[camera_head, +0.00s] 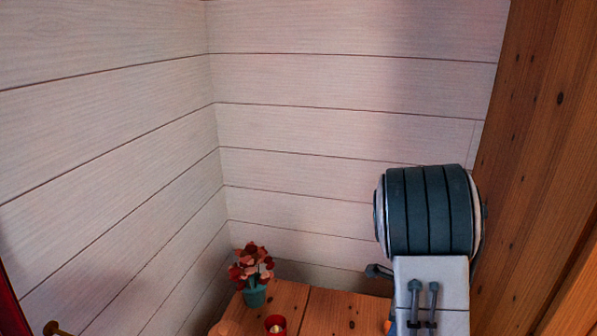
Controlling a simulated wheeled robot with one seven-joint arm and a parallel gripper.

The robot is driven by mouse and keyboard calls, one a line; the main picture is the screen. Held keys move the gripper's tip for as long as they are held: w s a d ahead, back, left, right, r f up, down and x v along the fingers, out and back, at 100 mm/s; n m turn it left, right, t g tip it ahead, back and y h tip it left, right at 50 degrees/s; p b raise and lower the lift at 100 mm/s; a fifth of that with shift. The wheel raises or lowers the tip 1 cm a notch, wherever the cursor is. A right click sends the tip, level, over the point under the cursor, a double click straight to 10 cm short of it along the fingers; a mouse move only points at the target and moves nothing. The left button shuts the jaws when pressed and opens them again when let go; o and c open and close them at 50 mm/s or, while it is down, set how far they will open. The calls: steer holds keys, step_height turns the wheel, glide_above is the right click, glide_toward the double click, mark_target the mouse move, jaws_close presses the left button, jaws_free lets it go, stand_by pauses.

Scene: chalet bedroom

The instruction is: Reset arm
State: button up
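A thick dark teal, ribbed round part (430,212) with pale rims stands at the right, above a pale grey block (430,275) with two dark rods on its face. They look like links of my arm, raised in front of the dresser (325,305). They hide the right part of the dresser and some of the wall behind. My gripper's fingers do not show, so nothing tells what it holds.
A potted red-leaved plant (256,292) stands on the wooden dresser top, with a red cup-like item (275,324) in front. Pale plank walls (290,125) meet in a corner behind. A wooden post (540,150) rises at the right. A brass-coloured knob (54,327) shows lower left.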

steer(key=s+a+r+n+p, duration=0.3)
steer(key=s+r+n, duration=0.3)
steer(key=r, duration=0.3)
steer(key=s+a+r+n+t+p, duration=0.1)
steer(key=s+a+r+n+p, duration=0.2)
steer(key=r+n, duration=0.6)
steer(key=s+a+r+n+t+p, duration=0.1)
steer(key=s+a+r+n+p, duration=0.2)
steer(key=s+r+n, duration=0.4)
step_height(320, 180, up, 2)
steer(key=shift+s+a+n+h, duration=0.4)
steer(key=shift+s+a, duration=0.45)
steer(key=shift+a, duration=0.05)
